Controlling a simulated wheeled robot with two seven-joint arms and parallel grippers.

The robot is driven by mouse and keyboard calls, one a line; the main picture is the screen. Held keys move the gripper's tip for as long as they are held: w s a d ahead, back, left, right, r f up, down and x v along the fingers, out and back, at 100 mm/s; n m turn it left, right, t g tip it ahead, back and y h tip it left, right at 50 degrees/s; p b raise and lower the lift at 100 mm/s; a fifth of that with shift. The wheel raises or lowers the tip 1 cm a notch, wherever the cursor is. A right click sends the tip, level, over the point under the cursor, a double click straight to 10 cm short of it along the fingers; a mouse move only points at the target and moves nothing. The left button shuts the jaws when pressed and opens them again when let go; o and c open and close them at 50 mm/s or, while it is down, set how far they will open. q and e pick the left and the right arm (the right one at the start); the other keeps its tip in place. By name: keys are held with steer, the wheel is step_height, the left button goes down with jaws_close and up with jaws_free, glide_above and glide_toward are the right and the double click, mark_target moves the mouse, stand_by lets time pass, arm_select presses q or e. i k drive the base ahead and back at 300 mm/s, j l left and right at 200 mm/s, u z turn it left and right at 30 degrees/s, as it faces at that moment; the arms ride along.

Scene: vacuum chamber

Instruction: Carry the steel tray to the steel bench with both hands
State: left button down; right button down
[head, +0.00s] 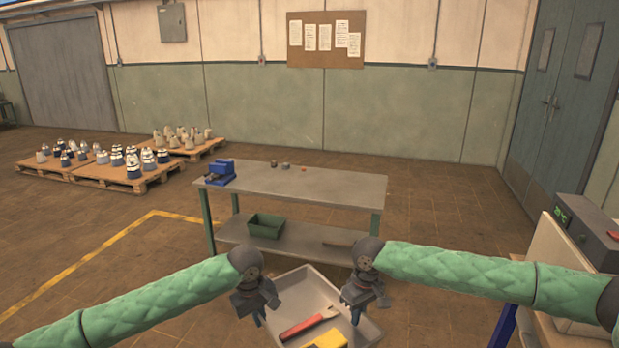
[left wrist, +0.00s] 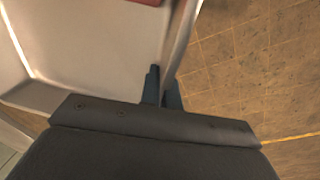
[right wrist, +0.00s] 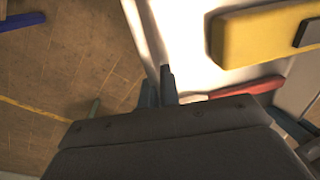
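The steel tray (head: 293,293) is a shallow pale tray in front of me, low in the head view. A red-handled tool (head: 308,323) and a yellow object (head: 328,340) lie in it. My left gripper (head: 258,316) is shut on its left wall; the left wrist view shows one finger on each side of the wall (left wrist: 180,50). My right gripper (head: 356,314) is shut on the right wall (right wrist: 142,40) in the same way. Floor shows beside the tray in both wrist views. The steel bench (head: 335,188) stands ahead, beyond the tray.
The bench top holds a blue vise (head: 221,171) at its left end and several small parts near its back edge. A green bin (head: 265,226) sits on its lower shelf. A machine with a control box (head: 583,232) stands at right. Pallets (head: 130,178) stand at back left.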

mark_target(313, 183)
steer(key=i, duration=2)
steer(key=i+j+z, duration=0.1)
steer(key=i, duration=1.85)
